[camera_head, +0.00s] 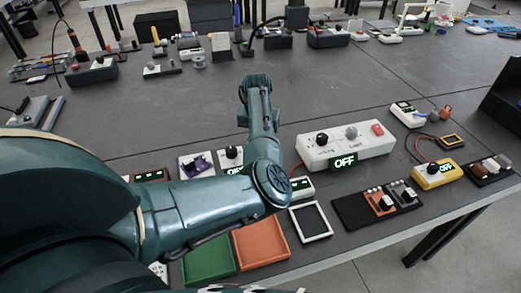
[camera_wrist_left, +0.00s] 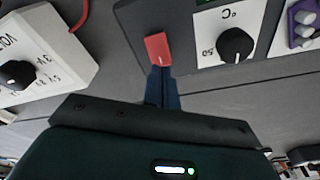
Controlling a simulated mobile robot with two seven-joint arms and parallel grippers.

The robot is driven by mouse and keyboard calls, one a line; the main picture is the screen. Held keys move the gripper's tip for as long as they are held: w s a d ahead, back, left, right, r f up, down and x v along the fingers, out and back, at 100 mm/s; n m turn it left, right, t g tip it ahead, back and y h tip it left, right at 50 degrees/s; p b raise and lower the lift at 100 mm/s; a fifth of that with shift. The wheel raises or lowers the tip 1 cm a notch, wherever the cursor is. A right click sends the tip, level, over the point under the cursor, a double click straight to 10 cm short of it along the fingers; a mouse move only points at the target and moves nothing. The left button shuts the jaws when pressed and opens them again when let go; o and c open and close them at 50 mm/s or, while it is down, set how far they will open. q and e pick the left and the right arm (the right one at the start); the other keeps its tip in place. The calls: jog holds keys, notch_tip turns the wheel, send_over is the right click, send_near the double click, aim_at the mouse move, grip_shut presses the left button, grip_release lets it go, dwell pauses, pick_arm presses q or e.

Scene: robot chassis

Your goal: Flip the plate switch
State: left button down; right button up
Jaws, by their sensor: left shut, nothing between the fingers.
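In the left wrist view a red switch lever (camera_wrist_left: 158,48) stands at the edge of a dark grey plate (camera_wrist_left: 190,52). A white dial face marked °C with a black knob (camera_wrist_left: 236,45) is on the same unit, to the right of the lever. My left gripper (camera_wrist_left: 161,76) is shut and empty, its fingertips right at the red lever; I cannot tell whether they touch. In the head view my left arm hides the lever and the fingertips, while the dial knob (camera_head: 231,152) shows beside the arm. My right gripper is not in view.
A white box with a lit OFF display (camera_head: 345,145) stands right of my arm; it also shows in the left wrist view (camera_wrist_left: 45,50). A purple device (camera_head: 197,163) is left of the dial. Green (camera_head: 208,260) and orange (camera_head: 261,243) trays lie at the front. The table's middle is clear.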

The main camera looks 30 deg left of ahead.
pick_arm(q)
jog(key=shift+f, duration=0.55)
jog(key=shift+f+b, duration=0.35)
jog(key=shift+f, duration=0.2)
dwell(0.3)
notch_tip(320, 180, up, 5)
jog(key=p, duration=0.5)
jog(key=shift+p, duration=0.35)
jog(key=shift+r, duration=1.1)
